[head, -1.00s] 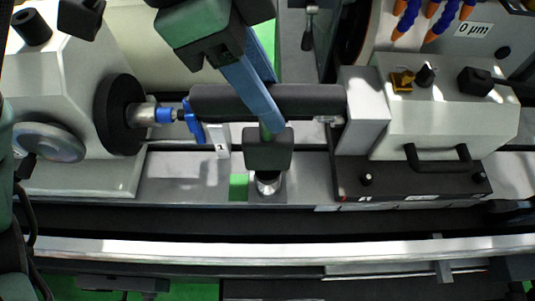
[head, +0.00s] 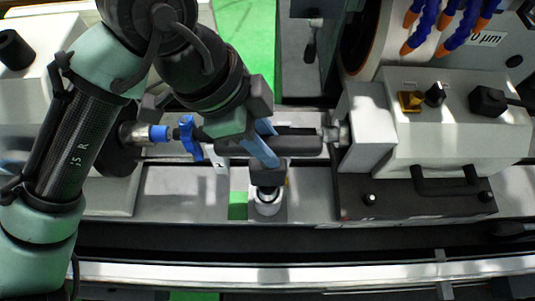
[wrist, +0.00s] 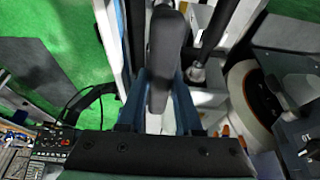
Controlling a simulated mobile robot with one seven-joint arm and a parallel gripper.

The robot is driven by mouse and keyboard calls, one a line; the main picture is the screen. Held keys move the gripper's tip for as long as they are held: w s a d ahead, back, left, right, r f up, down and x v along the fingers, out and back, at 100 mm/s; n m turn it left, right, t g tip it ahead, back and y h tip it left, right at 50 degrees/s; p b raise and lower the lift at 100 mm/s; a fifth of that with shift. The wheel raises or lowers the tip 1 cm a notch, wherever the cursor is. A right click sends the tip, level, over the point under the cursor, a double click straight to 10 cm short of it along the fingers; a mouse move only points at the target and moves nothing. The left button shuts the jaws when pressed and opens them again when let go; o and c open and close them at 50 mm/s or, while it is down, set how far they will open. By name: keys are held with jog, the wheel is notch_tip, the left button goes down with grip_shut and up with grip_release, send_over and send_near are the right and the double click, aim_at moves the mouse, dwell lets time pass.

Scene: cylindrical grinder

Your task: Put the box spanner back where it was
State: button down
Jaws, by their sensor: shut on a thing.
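My gripper (head: 265,155) has long blue fingers and points down over the machine bed in the head view. It is shut on the box spanner (head: 268,174), whose dark, blocky handle shows at the fingertips. In the wrist view the spanner's dark handle (wrist: 165,45) runs between the two blue fingers of my gripper (wrist: 162,88). Directly below the handle in the head view is a silver round piece (head: 266,202) with a dark centre. I cannot tell whether it is the spanner's own lower end or a holder around it.
A dark cylindrical workpiece (head: 290,145) lies just behind the spanner, with a blue clamp (head: 189,138) at its left end. The grey tailstock block (head: 450,135) and black handle (head: 446,182) stand to the right. The grinding wheel (head: 358,40) is behind. Bare bed lies left of the spanner.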

aim_at(268, 175)
jog(key=shift+f+p, duration=0.4)
jog(key=shift+f, duration=2.7)
jog(key=shift+f, duration=0.15)
jog(key=c, duration=0.6)
grip_release()
